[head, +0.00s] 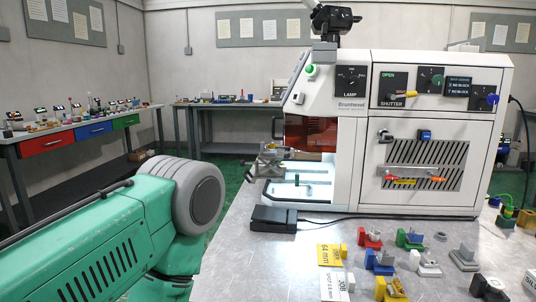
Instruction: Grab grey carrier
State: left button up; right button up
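A grey carrier (464,258), a small block on a flat base, stands on the metal table at the right, in front of the white machine. It is upright, with nothing touching it that I can see. Its label, if any, is too small to read. My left arm comes in from the left as a green link ending in a large grey joint. My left gripper is out of the picture. My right arm and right gripper do not show.

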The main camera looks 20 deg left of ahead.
aim_at(271, 150)
jog(key=u, duration=1.45)
jog(key=i+j+u, duration=0.3)
jog(key=u, duration=0.15)
jog(key=i+j+u, duration=0.2)
jog(key=i+u, duration=0.5)
jog(key=u, duration=0.2)
jog(key=i+z, duration=0.45)
jog(key=i, duration=0.15)
jog(key=i+j+z, duration=0.25)
jog(key=i+z, duration=0.25)
jog(key=i+l+z, duration=0.25)
jog(key=i+z, duration=0.65)
jog(key=i, duration=0.2)
jog(key=i+j+z, duration=0.15)
jog(key=i+z, duration=0.25)
jog(key=i, duration=0.15)
jog(key=i+z, duration=0.25)
jog(key=i, duration=0.3)
jog(key=i+j+z, duration=0.1)
jog(key=i+z, duration=0.15)
jog(key=i, duration=0.3)
jog(key=i+j+z, duration=0.25)
jog(key=i, duration=0.3)
